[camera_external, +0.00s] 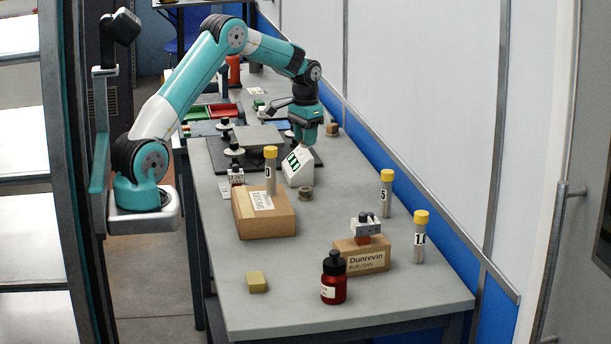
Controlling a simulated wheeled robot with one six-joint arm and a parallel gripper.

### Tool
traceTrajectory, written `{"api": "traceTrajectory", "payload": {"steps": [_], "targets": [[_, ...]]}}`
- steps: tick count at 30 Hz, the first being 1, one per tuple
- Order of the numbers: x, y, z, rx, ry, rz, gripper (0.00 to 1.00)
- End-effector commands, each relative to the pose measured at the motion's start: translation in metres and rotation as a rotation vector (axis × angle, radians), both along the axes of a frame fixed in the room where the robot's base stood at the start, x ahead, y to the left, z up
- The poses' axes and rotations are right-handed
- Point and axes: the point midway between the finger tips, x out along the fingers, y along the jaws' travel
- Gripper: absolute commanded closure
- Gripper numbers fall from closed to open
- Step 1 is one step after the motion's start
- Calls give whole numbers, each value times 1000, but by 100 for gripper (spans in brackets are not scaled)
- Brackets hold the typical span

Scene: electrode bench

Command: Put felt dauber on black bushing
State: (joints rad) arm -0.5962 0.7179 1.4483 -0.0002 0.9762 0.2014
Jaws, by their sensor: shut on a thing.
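My gripper (302,143) points down over the middle of the bench, just above and behind a white slanted block with green marks (298,166). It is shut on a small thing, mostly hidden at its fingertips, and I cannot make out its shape. I cannot pick out the felt dauber for certain anywhere in view. A short, dark grey-brown ring-shaped piece (306,193) stands on the bench just in front of the white block. It may be the black bushing, but its colour is not clearly black.
A cardboard box (265,220) and yellow-capped tubes (387,195) stand nearby. A Dunrevin box (362,259), a red bottle (334,285) and a yellow block (257,282) are nearer the front. A wall borders the right side.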

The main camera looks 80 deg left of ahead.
Motion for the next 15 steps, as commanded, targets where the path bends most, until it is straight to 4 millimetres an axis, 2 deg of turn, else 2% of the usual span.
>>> {"api": "traceTrajectory", "payload": {"steps": [3, 6, 9, 15], "targets": [[-1, -1, -32, -3, 4, -1, 90], [0, -1, -54, -2, 2, -1, 90], [0, -1, -69, 0, 1, -1, 90], [0, -1, -83, 0, 1, -1, 90]]}}
